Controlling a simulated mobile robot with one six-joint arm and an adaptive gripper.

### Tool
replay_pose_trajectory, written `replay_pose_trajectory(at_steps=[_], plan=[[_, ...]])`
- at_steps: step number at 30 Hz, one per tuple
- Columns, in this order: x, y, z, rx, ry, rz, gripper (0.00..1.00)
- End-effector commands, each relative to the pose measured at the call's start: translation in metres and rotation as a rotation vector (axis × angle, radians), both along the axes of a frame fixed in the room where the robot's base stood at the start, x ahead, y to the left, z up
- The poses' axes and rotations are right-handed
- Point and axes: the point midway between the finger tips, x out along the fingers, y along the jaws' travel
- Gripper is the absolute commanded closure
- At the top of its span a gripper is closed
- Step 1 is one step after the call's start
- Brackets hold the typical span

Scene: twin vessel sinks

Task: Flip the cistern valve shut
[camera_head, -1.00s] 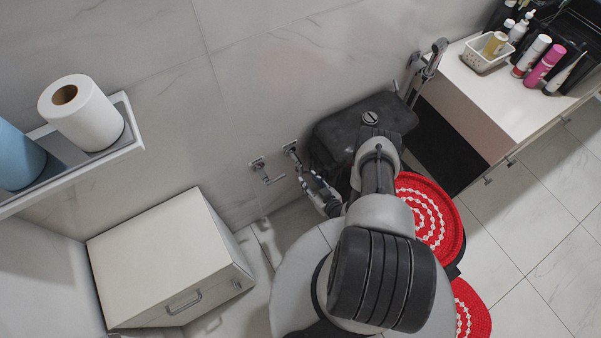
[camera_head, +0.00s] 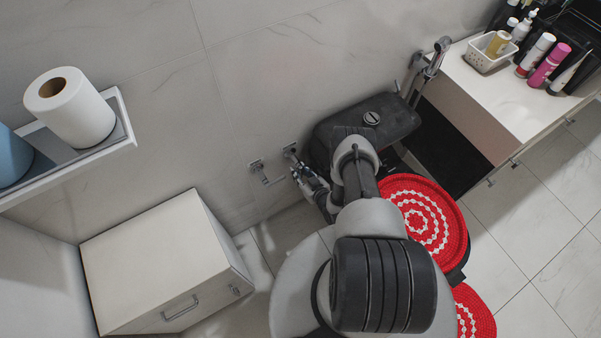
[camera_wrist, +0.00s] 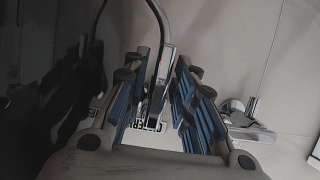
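The cistern (camera_head: 345,125) is a dark box against the wall with a round button on top. A chrome valve (camera_head: 290,151) sits on the wall at its left side; its lower part is hidden by my gripper. My gripper (camera_head: 300,172) is just below this valve, close to the wall. In the wrist view my gripper (camera_wrist: 162,72) has its blue-padded fingers apart. A chrome piece with a dark hose (camera_wrist: 160,88) shows between them, seemingly the same valve. I cannot tell whether the fingers touch it, or how its handle is turned.
A second chrome wall fitting (camera_head: 257,167) is left of my gripper; it also shows in the wrist view (camera_wrist: 245,115). A white cabinet (camera_head: 150,260) stands lower left, a shelf with a paper roll (camera_head: 70,108) above it. A red patterned cover (camera_head: 425,215) and white counter (camera_head: 500,100) lie right.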

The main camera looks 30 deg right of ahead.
Motion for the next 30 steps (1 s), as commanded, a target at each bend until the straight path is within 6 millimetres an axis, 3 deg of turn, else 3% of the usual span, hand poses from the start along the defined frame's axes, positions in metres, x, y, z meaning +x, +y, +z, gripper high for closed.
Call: replay_pose_trajectory(at_steps=[10,30], plan=[[-0.0003,0.0,-0.0001,0.0,0.0,0.0,1.0],[-0.0043,-0.0005,0.0,-0.014,0.002,-0.001,1.0]])
